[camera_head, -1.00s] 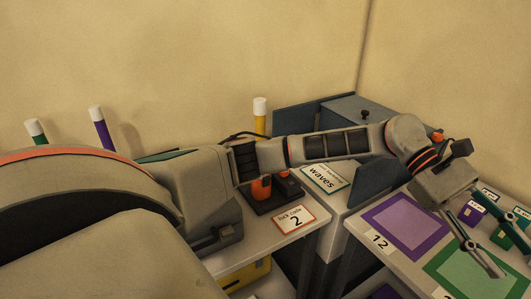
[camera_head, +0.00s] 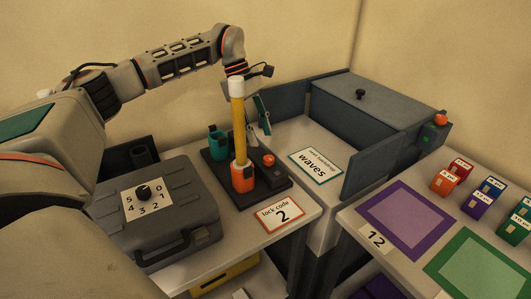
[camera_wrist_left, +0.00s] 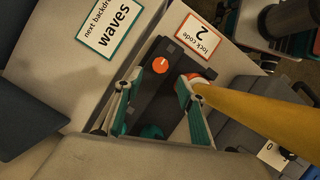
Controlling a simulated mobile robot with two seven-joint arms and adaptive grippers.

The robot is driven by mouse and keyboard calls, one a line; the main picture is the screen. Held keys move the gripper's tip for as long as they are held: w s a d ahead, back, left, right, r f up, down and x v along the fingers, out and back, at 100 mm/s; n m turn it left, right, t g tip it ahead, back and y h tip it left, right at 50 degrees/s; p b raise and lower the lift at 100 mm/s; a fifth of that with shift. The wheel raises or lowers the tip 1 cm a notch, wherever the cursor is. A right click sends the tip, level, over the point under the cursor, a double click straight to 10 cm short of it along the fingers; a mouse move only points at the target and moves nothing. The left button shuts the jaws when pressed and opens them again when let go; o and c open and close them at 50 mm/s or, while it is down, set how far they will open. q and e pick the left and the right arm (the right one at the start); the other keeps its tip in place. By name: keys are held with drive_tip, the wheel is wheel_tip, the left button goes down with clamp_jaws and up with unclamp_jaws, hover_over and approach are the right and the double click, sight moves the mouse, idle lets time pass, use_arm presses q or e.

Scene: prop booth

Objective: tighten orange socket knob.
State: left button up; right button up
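The yellow pole (camera_head: 238,120) with a white top stands upright in the orange socket (camera_head: 243,180) on the dark base (camera_head: 265,196). The small orange knob (camera_head: 269,160) is on the base just right of that socket. My left gripper (camera_head: 259,130) is above the base, behind and right of the pole, partly hidden by it. In the left wrist view, its teal fingers (camera_wrist_left: 157,92) are apart and empty. The knob (camera_wrist_left: 160,65) shows beyond and between them, apart from both. The pole (camera_wrist_left: 255,112) passes close by the right finger. My right gripper is not in view.
A teal socket (camera_head: 217,142) is on the same base. A grey case (camera_head: 155,215) with a numbered dial is at left. Lock code (camera_head: 281,212) and "waves" (camera_head: 315,166) cards lie nearby. A blue-grey box (camera_head: 375,105) stands behind at right. Coloured blocks (camera_head: 460,172) stand far right.

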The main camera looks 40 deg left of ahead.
sight(269, 158)
use_arm(q)
drive_tip(key=x, duration=0.7)
drive_tip(key=shift+d+b, duration=0.1)
drive_tip(key=shift+b, duration=0.2)
drive_tip(key=c, duration=1.1)
